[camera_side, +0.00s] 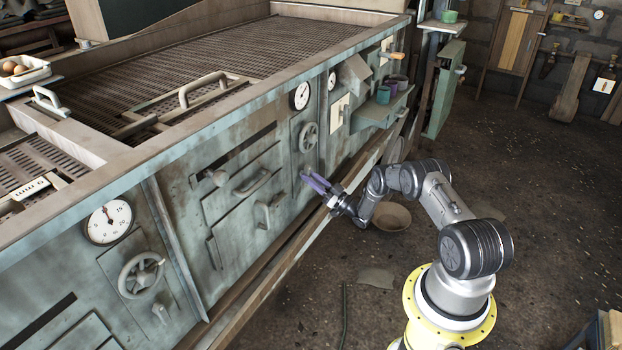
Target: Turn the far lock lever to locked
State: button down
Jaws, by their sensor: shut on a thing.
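My gripper (314,182), with purple fingers, is at the front of the green machine (185,150), just below the far handwheel (308,137). It is shut on the far lock lever, which the fingers hide, so its angle cannot be told. A near lock lever (160,313) sits below the near handwheel (141,275) at the lower left, well away from my gripper.
Gauges (108,222) (300,96) are set in the front. A door with a handle (268,211) is left of my gripper. A shelf with cups (383,95) juts out to the right. A bowl (391,217) lies on the floor below my arm.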

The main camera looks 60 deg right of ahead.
jog(key=c, duration=0.7)
grip_release()
jog(key=v, duration=1.4)
jog(key=shift+w, duration=0.1)
